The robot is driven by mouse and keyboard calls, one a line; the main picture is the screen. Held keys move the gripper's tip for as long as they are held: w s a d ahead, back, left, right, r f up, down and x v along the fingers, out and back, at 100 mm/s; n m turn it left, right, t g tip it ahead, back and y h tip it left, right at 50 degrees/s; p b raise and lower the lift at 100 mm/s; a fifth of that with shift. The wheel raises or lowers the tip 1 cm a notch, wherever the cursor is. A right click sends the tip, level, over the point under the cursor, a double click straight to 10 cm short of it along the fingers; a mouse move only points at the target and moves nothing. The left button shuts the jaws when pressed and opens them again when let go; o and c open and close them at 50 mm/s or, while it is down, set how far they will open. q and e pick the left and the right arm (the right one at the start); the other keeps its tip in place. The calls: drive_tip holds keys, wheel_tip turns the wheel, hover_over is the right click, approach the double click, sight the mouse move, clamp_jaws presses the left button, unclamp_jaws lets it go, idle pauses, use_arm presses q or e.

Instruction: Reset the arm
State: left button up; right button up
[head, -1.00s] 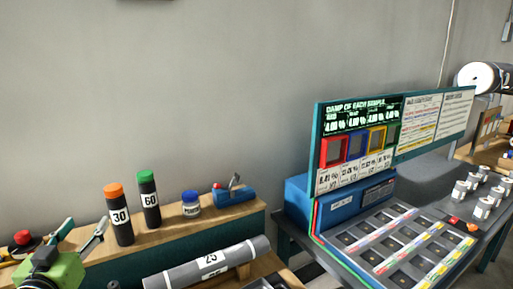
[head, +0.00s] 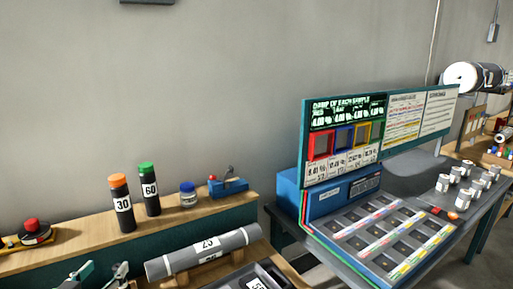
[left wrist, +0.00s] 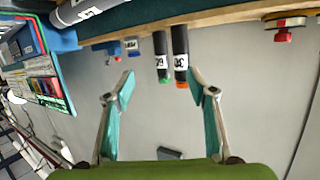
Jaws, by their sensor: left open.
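My left gripper (head: 96,276) shows at the bottom left edge of the head view, low in front of the wooden shelf. In the left wrist view its two teal fingers (left wrist: 160,92) are spread wide with nothing between them. Beyond the fingertips, the dark roll marked 60 (left wrist: 161,58) and the roll marked 30 (left wrist: 180,57) appear upside down, apart from the fingers. In the head view the orange-topped roll (head: 121,203) and green-topped roll (head: 149,189) stand upright on the shelf. My right gripper is not in view.
A grey roll marked 25 (head: 203,249) lies on a wooden cradle below the shelf. A jar (head: 188,195) and a blue tool (head: 228,187) sit on the shelf. A blue sample station with a display board (head: 345,135) stands at right. A red-knobbed device (head: 33,231) is at left.

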use_arm(q)
drive_tip(key=s+d+f+m+g+h, duration=0.1)
drive_tip(key=s+d+f+g, duration=0.2)
drive_tip(key=s+d+f, duration=0.35)
drive_tip(key=s+d+f+m+g+h, duration=0.1)
drive_tip(key=s+d+f+g, duration=0.2)
drive_tip(key=s+f, duration=0.55)
drive_tip(key=s+d+f+g, duration=0.3)
drive_tip(key=s+f, duration=0.1)
drive_tip(key=s, duration=0.3)
drive_tip(key=s+d+f+g, duration=0.2)
drive_tip(key=s+d+f, duration=0.15)
drive_tip(key=s, duration=0.35)
wheel_tip(320, 180, down, 27)
drive_tip(key=g+b, duration=0.1)
drive_tip(key=g, duration=0.1)
drive_tip(key=s+a+f, duration=0.1)
drive_tip(key=s+f, duration=0.8)
drive_tip(key=s+a+f+m+b, duration=0.1)
drive_tip(key=s+a+f, duration=0.1)
drive_tip(key=s+f, duration=0.7)
drive_tip(key=shift+a+f+g, duration=0.15)
drive_tip(key=shift+a+g, duration=0.1)
drive_tip(key=shift+g, duration=0.15)
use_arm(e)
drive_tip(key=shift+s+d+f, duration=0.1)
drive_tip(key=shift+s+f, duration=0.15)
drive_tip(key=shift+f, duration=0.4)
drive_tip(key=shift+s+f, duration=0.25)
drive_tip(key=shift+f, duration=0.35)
